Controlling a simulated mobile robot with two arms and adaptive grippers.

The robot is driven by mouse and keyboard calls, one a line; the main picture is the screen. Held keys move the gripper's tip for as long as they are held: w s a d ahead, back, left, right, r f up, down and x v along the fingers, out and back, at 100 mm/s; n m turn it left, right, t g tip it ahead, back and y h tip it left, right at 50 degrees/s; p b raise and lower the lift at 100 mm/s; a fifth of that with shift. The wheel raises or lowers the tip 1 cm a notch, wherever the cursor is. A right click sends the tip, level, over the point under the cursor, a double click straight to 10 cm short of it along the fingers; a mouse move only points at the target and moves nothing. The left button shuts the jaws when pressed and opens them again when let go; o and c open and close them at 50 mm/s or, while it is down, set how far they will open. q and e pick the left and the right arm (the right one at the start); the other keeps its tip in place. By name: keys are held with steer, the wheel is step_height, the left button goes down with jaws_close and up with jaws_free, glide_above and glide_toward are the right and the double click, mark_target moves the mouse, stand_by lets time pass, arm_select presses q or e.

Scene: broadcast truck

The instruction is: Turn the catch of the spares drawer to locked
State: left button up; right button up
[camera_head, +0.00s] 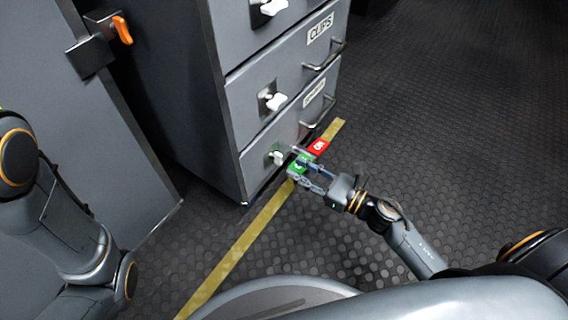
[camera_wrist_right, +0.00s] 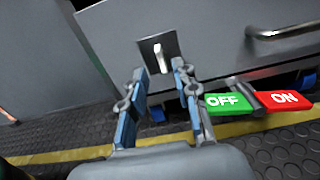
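The bottom drawer (camera_head: 257,163), whose label (camera_head: 314,93) is too small to read surely, is closed. Its white catch (camera_head: 277,156) sits at its left on a small plate. In the right wrist view the catch (camera_wrist_right: 158,58) stands roughly upright. My right gripper (camera_head: 298,165) is low in front of this drawer, close to the catch. In the wrist view its two fingers (camera_wrist_right: 157,82) are apart, with the catch showing between and beyond them. No contact is clear. A green OFF plate (camera_wrist_right: 225,101) and a red ON plate (camera_wrist_right: 284,99) show right of the fingers. My left gripper is out of view.
The CLIPS drawer (camera_head: 242,98) above has its own white catch (camera_head: 276,102) and bar handle (camera_head: 325,60). A yellow floor stripe (camera_head: 240,245) runs along the cabinet's foot. A grey panel with an orange handle (camera_head: 122,29) stands left. Dark studded floor at right is clear.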

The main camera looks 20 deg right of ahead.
mark_target(282, 160)
steer(key=b+x, duration=0.1)
steer(key=x, duration=0.4)
steer(key=shift+w+a, duration=0.1)
jaws_close()
